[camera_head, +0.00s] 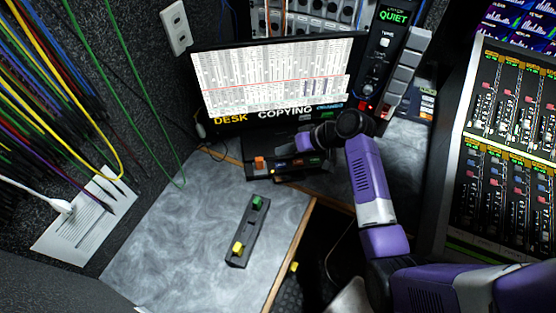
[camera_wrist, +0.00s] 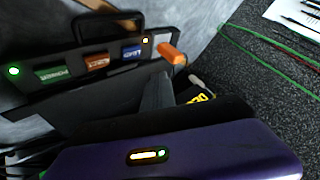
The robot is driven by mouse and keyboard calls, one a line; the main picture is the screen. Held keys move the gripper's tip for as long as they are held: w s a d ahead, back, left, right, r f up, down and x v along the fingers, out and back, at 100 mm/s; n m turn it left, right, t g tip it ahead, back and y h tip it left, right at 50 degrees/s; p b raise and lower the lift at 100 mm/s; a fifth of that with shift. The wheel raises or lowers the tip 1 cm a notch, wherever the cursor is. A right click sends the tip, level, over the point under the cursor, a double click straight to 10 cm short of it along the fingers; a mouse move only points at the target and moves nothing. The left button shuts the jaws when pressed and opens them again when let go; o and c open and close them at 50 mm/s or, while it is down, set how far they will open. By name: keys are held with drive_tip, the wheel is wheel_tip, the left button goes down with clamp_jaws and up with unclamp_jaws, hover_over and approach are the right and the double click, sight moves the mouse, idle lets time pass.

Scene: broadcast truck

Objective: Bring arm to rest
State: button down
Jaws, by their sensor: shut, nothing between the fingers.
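My arm reaches from the lower right of the head view, with purple and white links, up to a black wrist joint in front of the monitor. My gripper (camera_head: 300,143) points left there, low over a black switch panel (camera_head: 297,172) at the monitor's foot. In the wrist view the dark fingers (camera_wrist: 157,92) are together and empty, above my purple hand housing. The panel (camera_wrist: 75,88) lies beyond them, with green, orange and blue labelled parts. An orange knob (camera_wrist: 172,52) is close by the fingers. Whether anything touches is unclear.
A monitor (camera_head: 275,75) reading "DESK COPYING" stands behind. A black box (camera_head: 247,232) with green and yellow knobs lies on the grey desk (camera_head: 180,215). A tall "QUIET" unit (camera_head: 385,55) and a mixing console (camera_head: 505,150) are on the right. Cables (camera_head: 60,90) hang left.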

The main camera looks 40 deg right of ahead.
drive_tip(key=d+r+m+t+h, duration=0.3)
drive_tip(key=d+r+t+h, duration=0.15)
drive_tip(key=d+h, duration=0.2)
drive_tip(key=s+a+r+n, duration=0.2)
drive_tip(key=s+a+r, duration=0.2)
drive_tip(key=s+a, duration=0.3)
drive_tip(key=s+a+r+n+t+y, duration=0.1)
drive_tip(key=s+a+r, duration=0.3)
drive_tip(key=s+a, duration=0.4)
drive_tip(key=s+a+r+n+t+y, duration=0.1)
drive_tip(key=s+a+r+n, duration=0.2)
drive_tip(key=s+a, duration=0.5)
drive_tip(key=f+v, duration=0.1)
drive_tip(key=v, duration=0.8)
drive_tip(key=shift+s, duration=0.5)
